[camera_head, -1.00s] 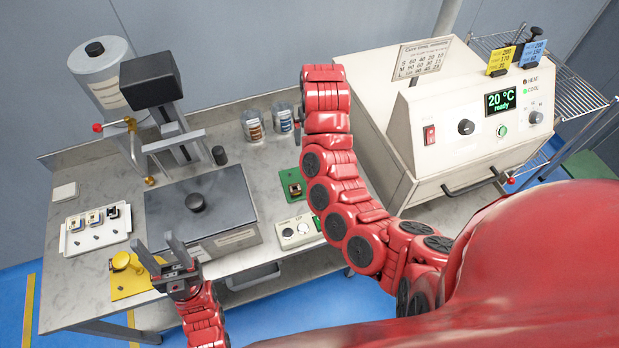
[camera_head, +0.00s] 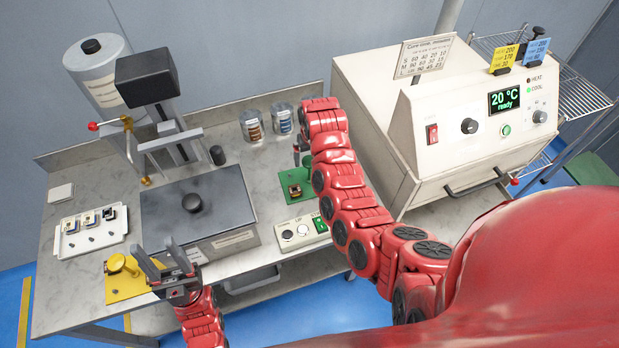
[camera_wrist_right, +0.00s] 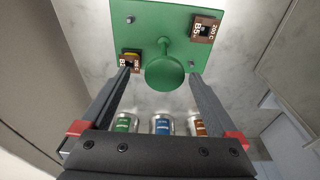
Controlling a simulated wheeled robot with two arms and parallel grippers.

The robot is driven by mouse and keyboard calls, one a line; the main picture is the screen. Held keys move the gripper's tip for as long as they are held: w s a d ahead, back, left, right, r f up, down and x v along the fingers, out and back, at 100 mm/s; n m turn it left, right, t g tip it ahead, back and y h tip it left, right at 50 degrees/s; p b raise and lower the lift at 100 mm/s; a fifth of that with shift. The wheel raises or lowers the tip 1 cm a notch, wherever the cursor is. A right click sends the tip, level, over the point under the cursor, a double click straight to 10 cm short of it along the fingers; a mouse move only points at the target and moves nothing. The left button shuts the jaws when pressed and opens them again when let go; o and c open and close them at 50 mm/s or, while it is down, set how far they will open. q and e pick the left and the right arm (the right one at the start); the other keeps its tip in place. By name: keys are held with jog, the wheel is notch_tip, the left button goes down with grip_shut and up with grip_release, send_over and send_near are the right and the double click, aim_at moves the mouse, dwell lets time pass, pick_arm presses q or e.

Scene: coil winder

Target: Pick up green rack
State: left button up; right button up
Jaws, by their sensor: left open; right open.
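The green rack (camera_head: 291,189) lies on the steel table, left of the oven and partly hidden by my right arm. In the right wrist view the green rack (camera_wrist_right: 140,25) is a flat plate with a round green knob (camera_wrist_right: 165,74) on a stem. Two brown coil parts, one marked B5 (camera_wrist_right: 203,28), sit on it. My right gripper (camera_wrist_right: 161,72) is open, and the knob shows between its fingertips. I cannot tell how far the fingers are from it. In the head view my right gripper (camera_head: 302,150) is above the rack's back edge. My left gripper (camera_head: 165,262) is open and empty at the table's front left.
Several cans (camera_wrist_right: 162,125) stand behind the rack. A control box (camera_head: 300,233) sits in front of it. The white oven (camera_head: 450,110) is right of my right arm. A dark-lidded machine (camera_head: 200,215), a white tray (camera_head: 90,236) and a yellow plate (camera_head: 128,280) are to the left.

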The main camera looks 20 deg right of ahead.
aim_at(310, 172)
jog(key=shift+a+f+p, duration=0.15)
jog(key=shift+f+p, duration=0.5)
jog(key=shift+p, duration=0.05)
notch_tip(310, 172, down, 2)
jog(key=shift+w+a+f+p, duration=0.1)
jog(key=shift+w+f+p, duration=0.05)
jog(key=shift+p, duration=0.25)
jog(key=shift+f, duration=0.65)
grip_shut()
